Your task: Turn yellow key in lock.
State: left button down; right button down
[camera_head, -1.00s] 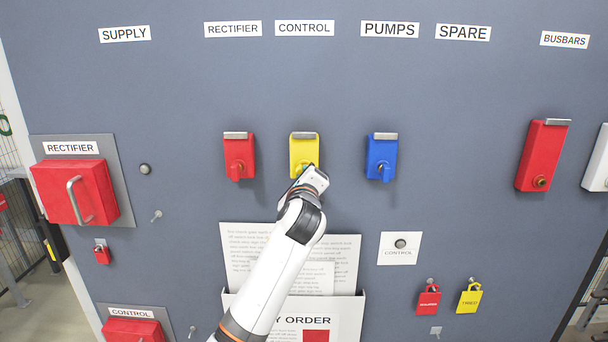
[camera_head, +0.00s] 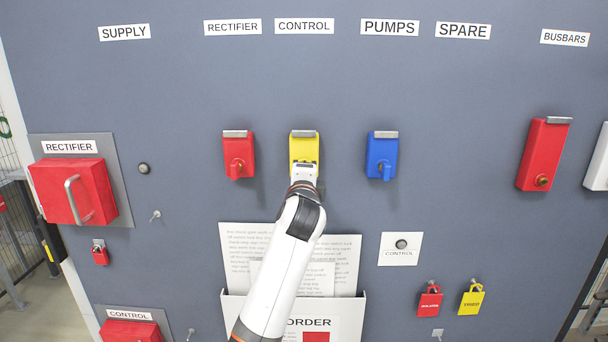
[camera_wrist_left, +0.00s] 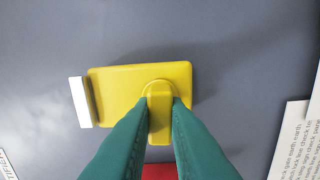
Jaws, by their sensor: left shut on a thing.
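The yellow lock (camera_head: 304,147) is a block with a silver cap, on the grey panel under the CONTROL label. My left gripper (camera_head: 306,166) is in front of its lower part and hides the key in the head view. In the left wrist view the yellow lock (camera_wrist_left: 115,88) lies sideways with its cap to the left. The teal fingers of my left gripper (camera_wrist_left: 159,115) are shut on the tab of the yellow key (camera_wrist_left: 160,122), which sits at the lock's face. The tab points down in that view. My right gripper is not in view.
A red lock (camera_head: 238,152) hangs left of the yellow one and a blue lock (camera_head: 381,153) right of it, with bare panel between. A paper holder (camera_head: 345,305) is below, behind my left arm. A tall red box (camera_head: 540,155) is further right.

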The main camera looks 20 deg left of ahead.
pick_arm(q)
jog(key=shift+r, duration=0.1)
jog(key=shift+n, duration=0.3)
jog(key=c, duration=1.3)
grip_release()
jog(key=shift+c, duration=0.2)
